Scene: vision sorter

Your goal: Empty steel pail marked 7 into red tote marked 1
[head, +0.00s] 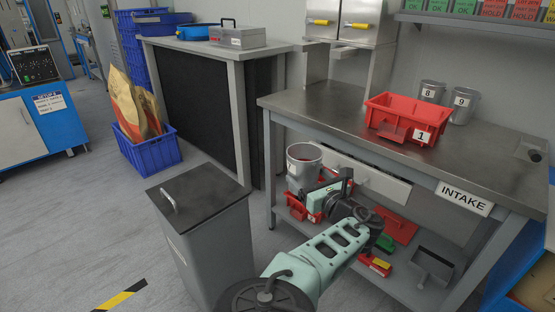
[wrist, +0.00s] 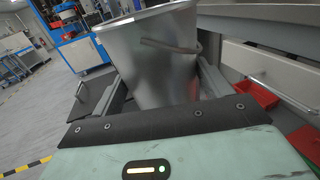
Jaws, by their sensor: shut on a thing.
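In the wrist view the pail (wrist: 150,55) fills the space between the fingers, close and slightly tilted in the picture. My gripper (head: 325,184) is shut on the pail. The pail's contents are hidden in the wrist view and unclear in the head view.
Pails marked 8 (head: 431,92) and 9 (head: 463,105) stand behind and right of the tote. A grey lidded bin (head: 205,215) stands left of my arm. The lower shelf holds red trays (head: 396,225) and a grey scoop-like tray (head: 432,266). The tabletop's left part is clear.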

